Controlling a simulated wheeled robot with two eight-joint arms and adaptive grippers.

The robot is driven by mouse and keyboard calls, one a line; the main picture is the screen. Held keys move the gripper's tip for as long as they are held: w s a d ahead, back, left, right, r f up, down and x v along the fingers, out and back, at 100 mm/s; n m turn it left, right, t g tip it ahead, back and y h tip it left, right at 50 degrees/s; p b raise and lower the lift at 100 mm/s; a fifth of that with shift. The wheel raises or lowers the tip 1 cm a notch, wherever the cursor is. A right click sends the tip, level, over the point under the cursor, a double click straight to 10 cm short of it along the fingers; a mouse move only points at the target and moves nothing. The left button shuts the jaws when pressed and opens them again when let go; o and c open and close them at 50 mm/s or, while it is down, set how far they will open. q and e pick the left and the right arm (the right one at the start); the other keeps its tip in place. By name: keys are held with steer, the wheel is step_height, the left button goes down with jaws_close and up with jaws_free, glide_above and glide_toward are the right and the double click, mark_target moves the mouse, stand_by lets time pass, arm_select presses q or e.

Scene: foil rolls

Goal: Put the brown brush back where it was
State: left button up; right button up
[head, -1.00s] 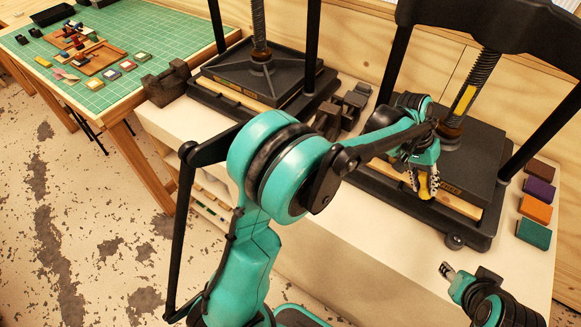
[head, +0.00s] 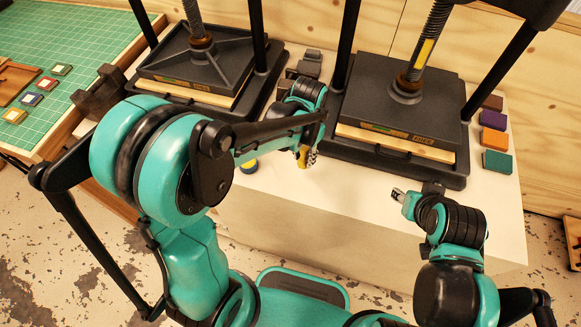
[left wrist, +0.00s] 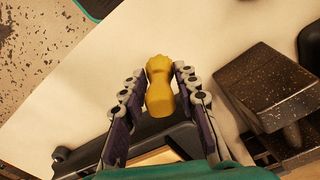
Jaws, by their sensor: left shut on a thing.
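My left gripper (head: 308,158) is over the pale bench top, by the left front corner of the right press. It is shut on a yellow-ochre waisted handle (left wrist: 160,85), seen between the two fingers in the left wrist view; a bit of it shows yellow in the head view (head: 302,157). I cannot tell whether it belongs to the brush; no clearly brown brush shows. My right gripper (head: 398,194) is over the bench to the right, apart from everything; its jaws are too small to read.
Two black screw presses, left (head: 208,65) and right (head: 395,105), stand on the bench (head: 330,205). Dark blocks (head: 304,66) lie between them. A round blue and yellow thing (head: 249,167) is beside my left arm. Several coloured blocks (head: 493,140) line the right. A green mat (head: 75,35) lies left.

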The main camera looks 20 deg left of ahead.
arm_select(q)
steer(key=a, duration=0.1)
steer(key=a+f, duration=0.2)
steer(key=shift+s+a, duration=0.2)
steer(key=shift+s, duration=0.15)
step_height(320, 180, down, 4)
steer(key=shift+f+b, duration=0.15)
steer(key=shift+b, duration=0.85)
steer(key=o, duration=1.2)
steer(key=shift+c, duration=0.2)
